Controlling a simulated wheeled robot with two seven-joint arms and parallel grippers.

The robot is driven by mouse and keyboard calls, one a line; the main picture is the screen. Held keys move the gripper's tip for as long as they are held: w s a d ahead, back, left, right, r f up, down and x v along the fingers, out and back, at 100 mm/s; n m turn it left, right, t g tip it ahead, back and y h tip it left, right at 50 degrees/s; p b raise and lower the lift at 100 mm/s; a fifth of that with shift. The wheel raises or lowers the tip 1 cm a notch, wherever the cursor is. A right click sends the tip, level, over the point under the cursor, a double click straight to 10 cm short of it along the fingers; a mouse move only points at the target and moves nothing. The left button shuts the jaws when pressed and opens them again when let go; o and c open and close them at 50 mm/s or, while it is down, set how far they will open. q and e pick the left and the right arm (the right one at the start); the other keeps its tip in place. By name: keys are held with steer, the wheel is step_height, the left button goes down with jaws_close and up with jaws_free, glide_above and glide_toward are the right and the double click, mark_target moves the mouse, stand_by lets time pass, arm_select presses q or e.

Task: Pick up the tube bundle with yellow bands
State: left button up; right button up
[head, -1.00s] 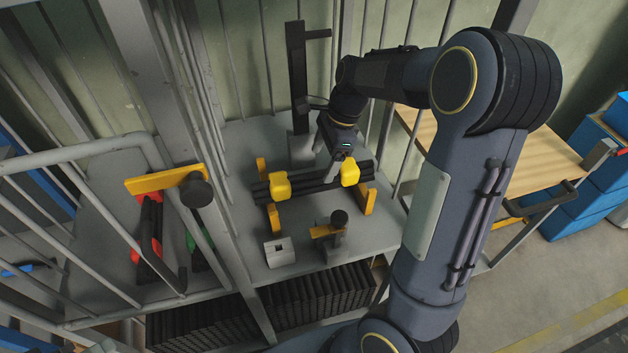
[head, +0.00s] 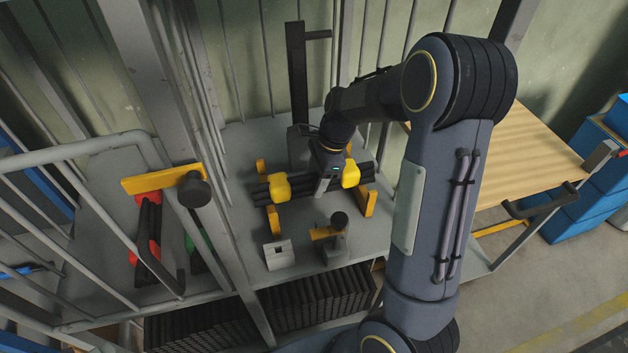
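The tube bundle with yellow bands (head: 302,188) is a set of dark tubes with a left yellow band (head: 279,187) and a right yellow band (head: 350,174). It lies across the grey bench between yellow brackets (head: 368,204). My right gripper (head: 322,189) comes from above and behind and is at the middle of the bundle, between the bands. Its pale finger overlaps the tubes; the far finger is hidden, so I cannot tell whether it is shut on them. My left gripper is not in view.
A small grey block (head: 279,254) and a fixture with a black knob (head: 338,232) stand in front. Grey bars rise behind the bench. Another bundle with red bands (head: 148,222) lies to the left, behind a railing (head: 75,150).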

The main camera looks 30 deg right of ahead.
steer(key=c, duration=0.7)
steer(key=shift+c, duration=0.6)
steer(key=shift+r, duration=0.15)
